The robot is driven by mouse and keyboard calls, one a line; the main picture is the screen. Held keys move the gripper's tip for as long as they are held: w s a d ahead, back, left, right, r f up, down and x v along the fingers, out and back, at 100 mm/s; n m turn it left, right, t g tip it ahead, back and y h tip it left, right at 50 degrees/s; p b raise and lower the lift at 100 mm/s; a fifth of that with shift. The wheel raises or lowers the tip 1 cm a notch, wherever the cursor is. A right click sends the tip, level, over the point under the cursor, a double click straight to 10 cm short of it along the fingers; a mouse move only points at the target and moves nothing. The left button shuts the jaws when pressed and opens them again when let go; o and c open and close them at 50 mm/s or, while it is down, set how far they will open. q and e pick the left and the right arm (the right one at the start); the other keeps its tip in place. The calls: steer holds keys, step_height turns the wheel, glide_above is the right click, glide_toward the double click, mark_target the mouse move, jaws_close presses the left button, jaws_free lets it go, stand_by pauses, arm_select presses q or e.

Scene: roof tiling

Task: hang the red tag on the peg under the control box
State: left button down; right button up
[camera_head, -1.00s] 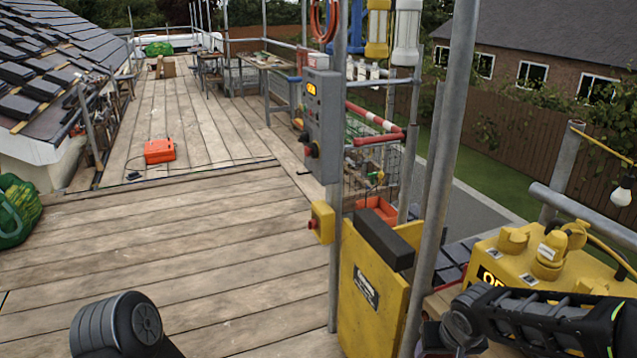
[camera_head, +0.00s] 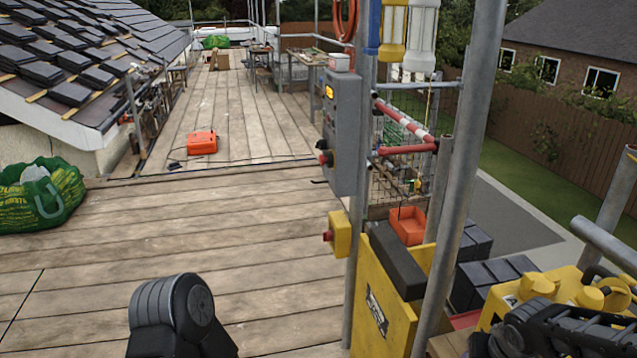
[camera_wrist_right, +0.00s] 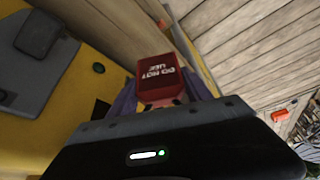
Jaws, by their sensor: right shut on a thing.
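The red tag (camera_wrist_right: 160,82) shows in the right wrist view, with white lettering "DO NOT USE" upside down. My right gripper (camera_wrist_right: 163,102) is shut on it, its fingers partly hidden behind the wrist housing. The grey control box (camera_head: 343,135) is fixed to a scaffold pole in the middle of the head view. A small dark peg-like piece (camera_head: 319,181) juts out to the left at its lower edge. My right arm is at the lower right of the head view, and the tag is not visible there. My left gripper is out of view; only a dark part of my arm shows.
A yellow box with a red button (camera_head: 340,234) sits on the pole below the control box. A yellow panel (camera_head: 382,305) and a slanting pole (camera_head: 462,170) stand between the control box and my right arm. The plank deck to the left is largely clear.

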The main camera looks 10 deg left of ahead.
step_height(320, 180, up, 5)
steer(key=shift+w+r, duration=0.1)
steer(key=shift+w, duration=0.05)
stand_by(0.4)
